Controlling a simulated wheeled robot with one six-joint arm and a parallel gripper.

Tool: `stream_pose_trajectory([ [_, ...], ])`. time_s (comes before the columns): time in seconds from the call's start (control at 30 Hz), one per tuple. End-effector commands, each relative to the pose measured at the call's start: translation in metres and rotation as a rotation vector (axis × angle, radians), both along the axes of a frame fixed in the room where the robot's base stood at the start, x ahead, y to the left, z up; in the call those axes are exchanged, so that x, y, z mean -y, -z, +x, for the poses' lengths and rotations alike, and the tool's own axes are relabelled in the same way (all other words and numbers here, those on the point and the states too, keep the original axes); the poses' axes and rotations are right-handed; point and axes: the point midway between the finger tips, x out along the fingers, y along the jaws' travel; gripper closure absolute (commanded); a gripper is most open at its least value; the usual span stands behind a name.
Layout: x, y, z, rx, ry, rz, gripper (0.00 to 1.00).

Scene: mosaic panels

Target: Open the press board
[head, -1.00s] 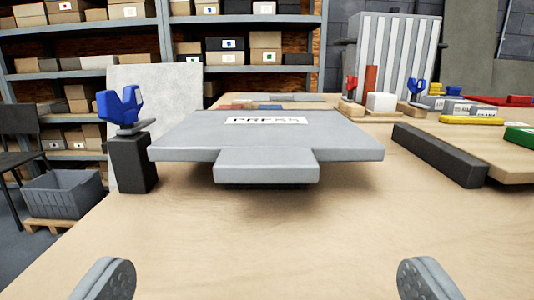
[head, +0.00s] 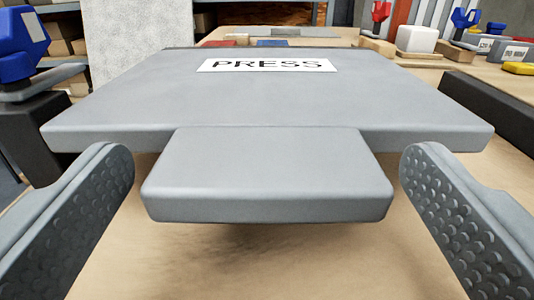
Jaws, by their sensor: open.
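The press board (head: 270,95) is a flat grey plate with a white PRESS label (head: 267,65). It lies level above the wooden table, with a shadow under its front edge. A grey tab (head: 267,175) sticks out from the middle of its front edge towards me. My gripper (head: 267,180) is open, with one dimpled finger to the left of the tab and one to the right. Both fingers look apart from the tab, with a gap on each side. What lies under the board is hidden.
A blue clamp (head: 20,35) on a dark block stands close at the left of the board. A dark bar (head: 490,110) lies to the right. A white block (head: 416,39) and a red clamp (head: 380,14) are behind. Bare table (head: 270,265) shows in front.

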Motion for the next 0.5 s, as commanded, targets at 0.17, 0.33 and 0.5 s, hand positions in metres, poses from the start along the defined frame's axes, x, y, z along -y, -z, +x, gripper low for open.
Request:
stream_pose_trajectory([
  [0.17, 0.0, 0.0, 0.0007, 0.0, 0.0, 0.0, 0.05],
  [0.33, 0.0, 0.0001, 0.0006, 0.0, 0.0, 0.0, 0.21],
  [0.5, 0.0, 0.0001, 0.0005, 0.0, 0.0, 0.0, 0.55],
])
